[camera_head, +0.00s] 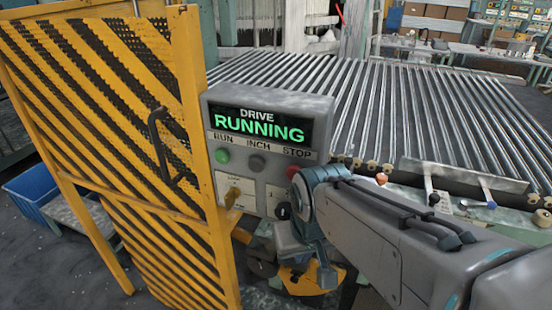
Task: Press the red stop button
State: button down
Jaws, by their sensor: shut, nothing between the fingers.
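The red stop button (292,172) sits under the STOP label at the right of a grey control panel (266,98). Part of it shows just above my arm's wrist joint, which covers the panel's lower right. To its left are a green RUN button (222,156) and a dark INCH button (257,163).
A yellow and black striped guard gate (110,110) with a black handle stands close left of the panel. A roller conveyor (390,100) lies behind and to the right, with levers (429,185) along its near edge. A blue bin (32,188) is at far left.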

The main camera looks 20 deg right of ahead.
aim_at(291, 171)
jog(key=z, duration=1.4)
jog(key=k, duration=1.05)
jog(key=u, duration=0.3)
